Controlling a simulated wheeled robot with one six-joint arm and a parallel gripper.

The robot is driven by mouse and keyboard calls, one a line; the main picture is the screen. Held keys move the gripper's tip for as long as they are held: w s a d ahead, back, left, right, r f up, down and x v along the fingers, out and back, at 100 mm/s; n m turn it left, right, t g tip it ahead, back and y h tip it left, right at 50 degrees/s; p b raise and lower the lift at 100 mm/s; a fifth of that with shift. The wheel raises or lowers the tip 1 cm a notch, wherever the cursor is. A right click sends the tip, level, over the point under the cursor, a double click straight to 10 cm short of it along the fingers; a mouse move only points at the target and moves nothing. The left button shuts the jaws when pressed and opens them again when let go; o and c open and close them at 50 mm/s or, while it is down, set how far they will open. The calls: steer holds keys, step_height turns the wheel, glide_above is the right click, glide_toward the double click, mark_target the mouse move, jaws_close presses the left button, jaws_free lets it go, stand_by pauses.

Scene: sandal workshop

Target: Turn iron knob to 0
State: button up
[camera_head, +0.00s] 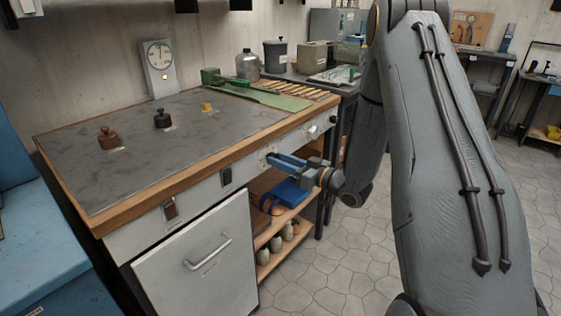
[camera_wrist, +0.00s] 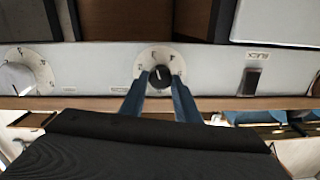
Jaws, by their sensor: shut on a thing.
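The iron knob (camera_wrist: 160,77) is a small dark round knob on a pale round dial (camera_wrist: 147,62) on the bench's front panel, in the middle of the wrist view. My gripper (camera_wrist: 160,84) has its two blue fingers on either side of the knob and is shut on it. In the head view my gripper (camera_head: 272,160) reaches the panel from the right, its fingertips hiding most of the knob. The dial marks are too small to read surely, so I cannot tell which number the knob points to.
A white knob (camera_wrist: 16,78) sits on the panel beside the dial, and a dark switch (camera_wrist: 252,78) is on its other side. Shelves below hold a blue box (camera_head: 291,192).

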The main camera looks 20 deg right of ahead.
steer(key=n+b, duration=0.7)
steer(key=n, duration=0.3)
steer(key=n+b, duration=0.7)
steer(key=n, duration=0.3)
steer(key=n+h+b, duration=0.1)
steer(key=n+b, duration=0.6)
steer(key=n, duration=0.4)
steer(key=shift+s+a+f+t+b, duration=0.2)
steer(key=shift+f+t+b, duration=0.1)
steer(key=shift+f+b, duration=0.1)
steer(key=shift+r, duration=0.15)
steer(key=o, duration=1)
